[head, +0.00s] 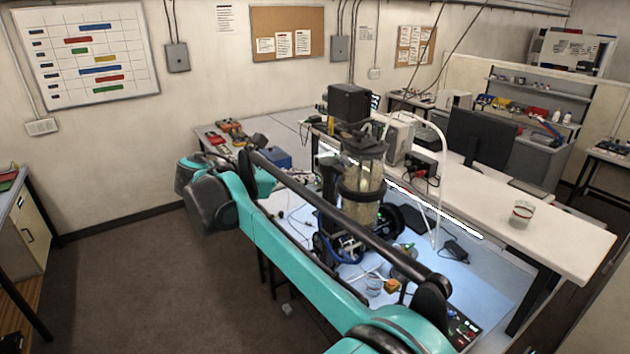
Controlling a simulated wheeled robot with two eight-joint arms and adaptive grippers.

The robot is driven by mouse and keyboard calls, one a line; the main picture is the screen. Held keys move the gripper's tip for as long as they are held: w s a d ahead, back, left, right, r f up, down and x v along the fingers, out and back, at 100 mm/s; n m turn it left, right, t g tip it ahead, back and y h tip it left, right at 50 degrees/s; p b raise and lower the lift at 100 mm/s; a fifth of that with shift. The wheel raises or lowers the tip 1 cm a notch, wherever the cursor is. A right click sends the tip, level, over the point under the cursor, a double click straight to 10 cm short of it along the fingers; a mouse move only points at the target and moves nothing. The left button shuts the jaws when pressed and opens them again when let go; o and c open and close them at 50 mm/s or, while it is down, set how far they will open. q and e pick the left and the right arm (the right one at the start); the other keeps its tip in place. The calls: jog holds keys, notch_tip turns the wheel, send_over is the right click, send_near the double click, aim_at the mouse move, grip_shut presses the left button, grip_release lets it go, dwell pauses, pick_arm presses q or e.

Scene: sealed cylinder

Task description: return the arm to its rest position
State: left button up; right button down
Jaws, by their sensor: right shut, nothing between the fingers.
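My teal right arm (290,255) runs from the bottom centre up to the left, in front of the bench. Its dark, rounded far end (208,205) hangs over open floor, left of the bench. I cannot make out separate fingertips, and nothing shows held there. Behind the arm, a clear upright cylinder (362,205) with dark bands stands in an apparatus on the bench. The arm hides part of its base. My left gripper is not in view.
A lit work surface (470,285) holds the apparatus, cables, a glass beaker (373,284) and a small orange block (392,285). A raised white shelf (560,235) carries another beaker (522,214) and a monitor (480,138). The floor (140,270) at left is clear.

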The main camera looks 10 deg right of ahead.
jog(key=shift+a, duration=0.25)
jog(key=shift+r, duration=0.1)
